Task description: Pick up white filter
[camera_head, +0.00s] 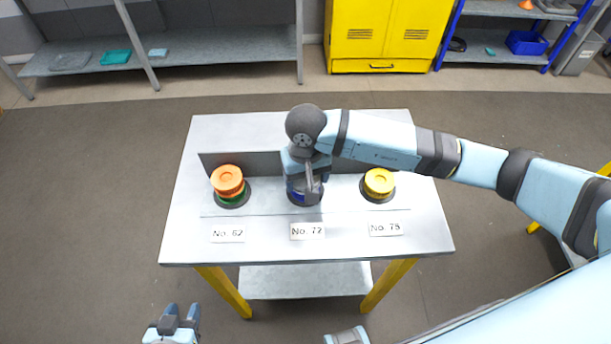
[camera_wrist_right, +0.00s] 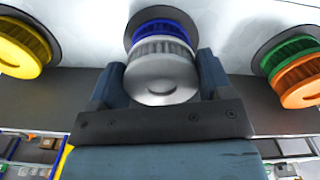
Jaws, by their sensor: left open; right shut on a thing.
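The white filter (camera_wrist_right: 162,78) sits stacked on a blue ring part (camera_wrist_right: 160,31) at the middle station, seen in the right wrist view. My right gripper (camera_wrist_right: 160,80) is shut on the white filter, with one finger at each side of it. In the head view my right gripper (camera_head: 304,178) reaches down at the middle station and hides the white filter; a bit of blue part (camera_head: 295,194) shows beneath it. My left gripper (camera_head: 178,318) is open and empty, low at the bottom left in front of the table.
The grey table (camera_head: 180,225) has labels No. 62, No. 72 and one like No. 78. An orange filter (camera_head: 227,180) on a green part stands left; a yellow filter (camera_head: 379,182) stands right. A low panel (camera_head: 265,163) runs behind. A yellow cabinet (camera_head: 385,35) stands farther back.

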